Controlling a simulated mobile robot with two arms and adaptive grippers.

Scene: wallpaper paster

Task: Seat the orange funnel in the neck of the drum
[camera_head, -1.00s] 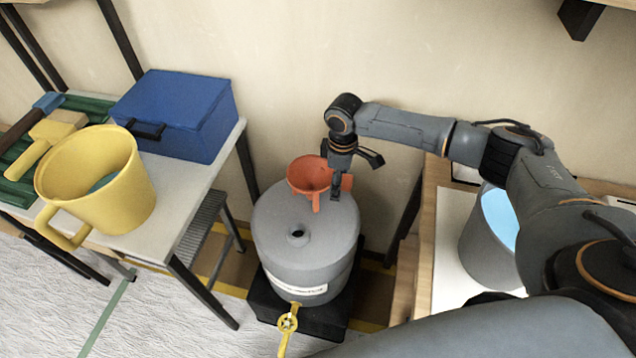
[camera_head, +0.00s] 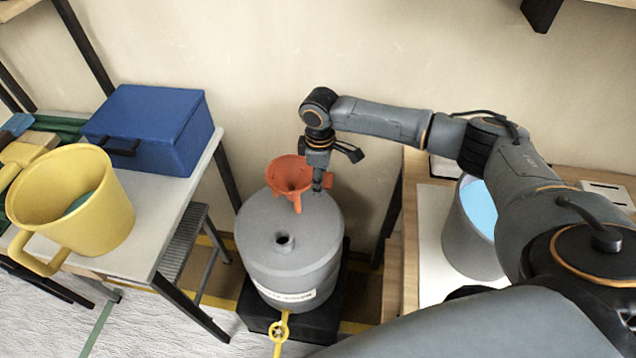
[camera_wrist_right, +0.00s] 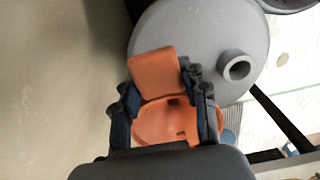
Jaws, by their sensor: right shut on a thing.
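The orange funnel (camera_head: 288,174) is held over the far side of the grey drum (camera_head: 262,258), spout down. Its spout is behind and slightly right of the drum's open neck (camera_head: 284,241), not in it. My right gripper (camera_head: 320,183) is shut on the tab at the funnel's right side. In the right wrist view my gripper's fingers (camera_wrist_right: 162,92) flank the orange tab of the funnel (camera_wrist_right: 160,125). The neck (camera_wrist_right: 236,67) shows clear of the funnel on the drum top (camera_wrist_right: 180,30). My left gripper is out of view.
A left table (camera_head: 190,195) carries a blue box (camera_head: 150,128) and a yellow mug (camera_head: 75,205). A grey bucket with light blue contents (camera_head: 470,245) stands on the right bench. The drum stands on a black base (camera_head: 325,310) with a yellow tap (camera_head: 279,330). A wall stands behind.

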